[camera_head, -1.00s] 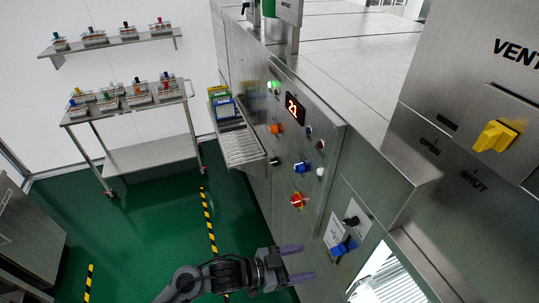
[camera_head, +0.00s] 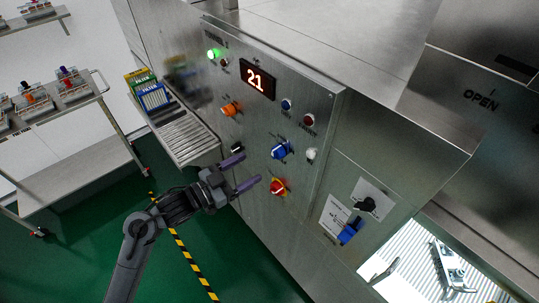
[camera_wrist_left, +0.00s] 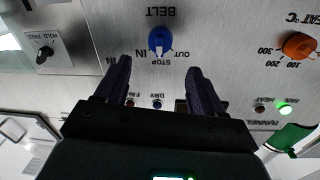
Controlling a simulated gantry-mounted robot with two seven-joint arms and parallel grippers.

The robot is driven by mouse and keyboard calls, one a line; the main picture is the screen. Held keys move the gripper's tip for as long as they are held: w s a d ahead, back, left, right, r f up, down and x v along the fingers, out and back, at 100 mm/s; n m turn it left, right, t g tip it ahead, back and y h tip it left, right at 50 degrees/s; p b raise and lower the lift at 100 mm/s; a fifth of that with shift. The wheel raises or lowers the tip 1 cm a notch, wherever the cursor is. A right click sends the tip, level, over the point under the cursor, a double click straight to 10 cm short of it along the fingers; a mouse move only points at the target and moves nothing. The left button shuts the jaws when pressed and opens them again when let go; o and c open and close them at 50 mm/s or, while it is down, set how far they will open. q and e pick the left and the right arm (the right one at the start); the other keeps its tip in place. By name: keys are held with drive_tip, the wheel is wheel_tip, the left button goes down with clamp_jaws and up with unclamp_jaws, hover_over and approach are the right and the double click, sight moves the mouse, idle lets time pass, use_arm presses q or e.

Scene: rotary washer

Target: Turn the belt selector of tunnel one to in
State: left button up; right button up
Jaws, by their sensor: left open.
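The blue belt selector (camera_head: 281,150) sits on the steel control panel, between the orange heat knob and a white button. In the left wrist view the blue knob (camera_wrist_left: 160,39) shows upside down under the word BELT, with IN, STOP and OUT printed around it. Its pale mark seems to point at STOP. My left gripper (camera_head: 240,172) is open and empty, to the left of and slightly below the selector in the head view. Its two fingers (camera_wrist_left: 160,75) stand either side of the knob in the wrist view, apart from it. My right gripper is not in view.
The display (camera_head: 258,80) reads 21.

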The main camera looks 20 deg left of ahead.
sight(277, 153)
use_arm(q)
drive_tip(key=p+x, duration=0.1)
drive_tip(key=x, duration=0.8)
drive_tip(key=c, duration=1.1)
drive_tip(key=shift+o, duration=0.2)
